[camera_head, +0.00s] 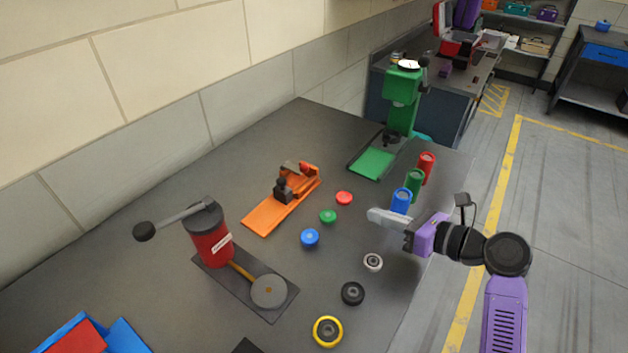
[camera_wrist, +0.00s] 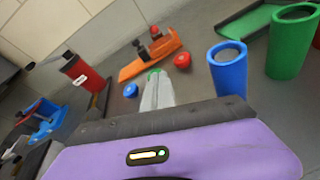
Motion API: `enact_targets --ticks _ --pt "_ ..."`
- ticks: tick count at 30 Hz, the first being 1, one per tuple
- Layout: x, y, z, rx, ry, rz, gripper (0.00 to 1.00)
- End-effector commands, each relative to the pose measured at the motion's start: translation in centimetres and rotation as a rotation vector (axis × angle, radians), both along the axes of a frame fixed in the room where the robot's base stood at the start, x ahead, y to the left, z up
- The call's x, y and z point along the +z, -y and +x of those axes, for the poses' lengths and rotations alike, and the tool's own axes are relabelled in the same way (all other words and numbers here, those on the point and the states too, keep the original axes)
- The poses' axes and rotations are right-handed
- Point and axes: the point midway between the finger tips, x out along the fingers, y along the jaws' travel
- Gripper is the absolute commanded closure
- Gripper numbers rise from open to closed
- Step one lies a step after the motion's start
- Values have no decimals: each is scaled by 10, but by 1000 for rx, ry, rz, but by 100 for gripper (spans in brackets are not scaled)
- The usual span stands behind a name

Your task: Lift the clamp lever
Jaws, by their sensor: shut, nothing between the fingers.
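The orange clamp fixture (camera_head: 262,217) lies on the dark table, left of the middle. It carries a dark block (camera_head: 283,190) and, at its far end, a low lever-like part with a red end (camera_head: 304,168). Which part is the clamp lever is not certain at this size. In the wrist view the orange fixture (camera_wrist: 133,70) is beyond my fingertips, with its red end (camera_wrist: 155,31) showing. My gripper (camera_head: 374,215) is shut and empty over the table's right side, beside the blue cup (camera_head: 400,203) and apart from the fixture. Its fingers (camera_wrist: 154,78) point toward the fixture.
Red (camera_head: 344,198), green (camera_head: 327,216) and blue (camera_head: 310,237) discs lie between my gripper and the fixture. A red press (camera_head: 211,240) with a long black-knobbed arm stands left. A green machine (camera_head: 401,90) stands at the back. Green (camera_head: 413,184) and red (camera_head: 426,167) cups stand behind the blue one.

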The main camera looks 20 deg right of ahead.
Motion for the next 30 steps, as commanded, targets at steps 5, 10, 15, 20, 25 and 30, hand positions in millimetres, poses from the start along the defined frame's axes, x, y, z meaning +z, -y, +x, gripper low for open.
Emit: enact_targets --ticks 5,10,15,20,25,30 --pt "-9 -19 28 4 0 1 100" --pt "-18 -36 56 4 1 1 100" --pt "-27 -53 84 4 0 1 100" --pt "-36 -69 110 4 2 1 100" --pt "-46 -85 137 2 1 1 100" --pt "-35 -92 158 0 5 -1 100"
